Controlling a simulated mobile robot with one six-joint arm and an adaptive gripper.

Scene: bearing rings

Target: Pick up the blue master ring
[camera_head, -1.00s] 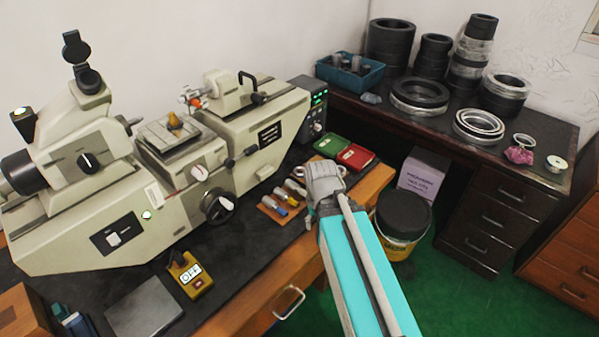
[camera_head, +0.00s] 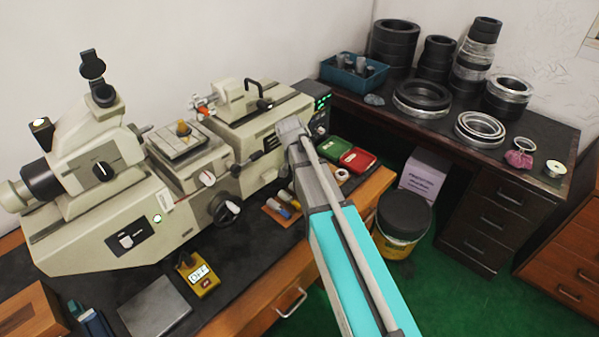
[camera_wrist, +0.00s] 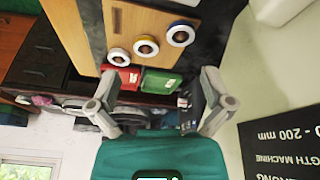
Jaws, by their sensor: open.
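The blue master ring (camera_wrist: 180,33) has a white face and a blue rim, and stands at the end of a row on a wooden board (camera_wrist: 150,20) in the wrist view. A yellow-rimmed ring (camera_wrist: 146,46) and a red-rimmed ring (camera_wrist: 119,57) are beside it. My gripper (camera_wrist: 160,78) is open and empty, fingers spread wide. In the head view my gripper (camera_head: 291,130) is above the bench, beside the machine, apart from the rings.
A large measuring machine (camera_head: 120,215) fills the left of the bench, close to my gripper. Red (camera_head: 357,160) and green (camera_head: 334,147) cases lie behind my arm. A yellow tester (camera_head: 198,276) and grey plate (camera_head: 155,306) lie in front. A dark desk with large rings stands right.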

